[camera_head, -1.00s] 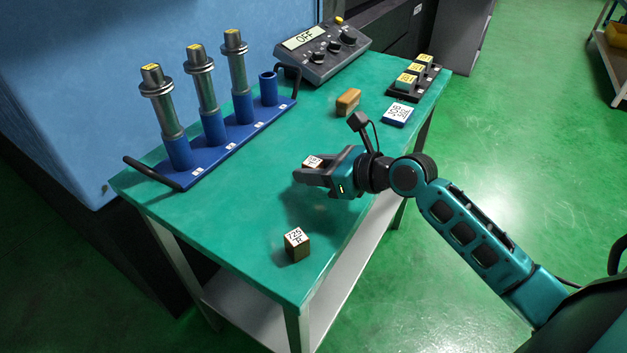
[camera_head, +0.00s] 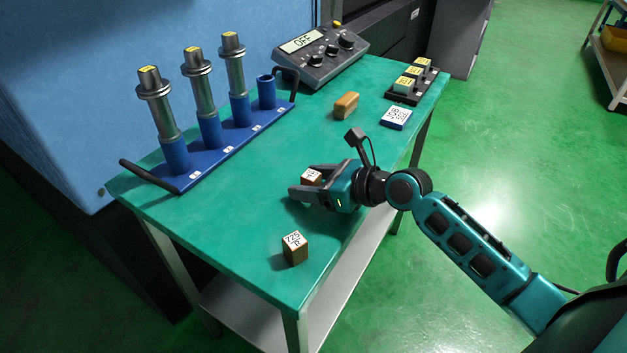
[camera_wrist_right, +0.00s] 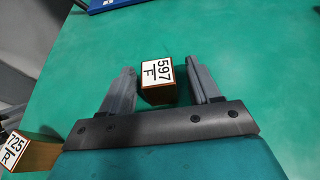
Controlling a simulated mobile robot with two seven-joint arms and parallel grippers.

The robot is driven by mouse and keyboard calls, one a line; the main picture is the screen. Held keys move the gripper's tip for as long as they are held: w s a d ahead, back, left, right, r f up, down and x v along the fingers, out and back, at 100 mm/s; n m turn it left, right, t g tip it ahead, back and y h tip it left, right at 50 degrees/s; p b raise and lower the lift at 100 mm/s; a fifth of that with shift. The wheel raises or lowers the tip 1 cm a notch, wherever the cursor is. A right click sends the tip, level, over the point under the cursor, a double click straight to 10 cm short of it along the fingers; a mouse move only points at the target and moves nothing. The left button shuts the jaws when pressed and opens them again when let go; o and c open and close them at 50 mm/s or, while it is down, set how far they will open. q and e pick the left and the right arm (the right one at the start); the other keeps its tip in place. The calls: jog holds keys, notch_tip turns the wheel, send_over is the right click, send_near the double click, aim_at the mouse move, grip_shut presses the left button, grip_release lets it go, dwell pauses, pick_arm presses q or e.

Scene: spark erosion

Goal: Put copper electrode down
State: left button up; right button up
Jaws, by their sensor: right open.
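A small copper-brown block labelled 597 F (camera_head: 311,176), a copper electrode by its look, stands on the green table between the fingers of my right gripper (camera_head: 302,182). In the right wrist view the block (camera_wrist_right: 158,78) sits between the two open fingers of the gripper (camera_wrist_right: 160,68), with a gap on each side. Its lower part is hidden by the near finger in the head view. A second brown block labelled 725 R (camera_head: 295,248) stands near the table's front corner; it also shows in the wrist view (camera_wrist_right: 30,152). My left gripper is not in view.
A blue rack (camera_head: 212,152) with three upright metal holders and one empty socket stands along the left edge. A control box reading OFF (camera_head: 320,55), a tan block (camera_head: 346,105), a blue-white labelled item (camera_head: 396,118) and a black tray (camera_head: 402,98) are farther back.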

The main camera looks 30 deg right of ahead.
jog(key=shift+r, duration=0.15)
jog(key=p+v, duration=0.1)
jog(key=v, duration=1)
jog(key=shift+s+d+r+p, duration=0.1)
jog(key=shift+s+d+p, duration=0.1)
jog(key=shift+s+p, duration=0.15)
jog(key=shift+d+r, duration=0.1)
jog(key=shift+s, duration=0.1)
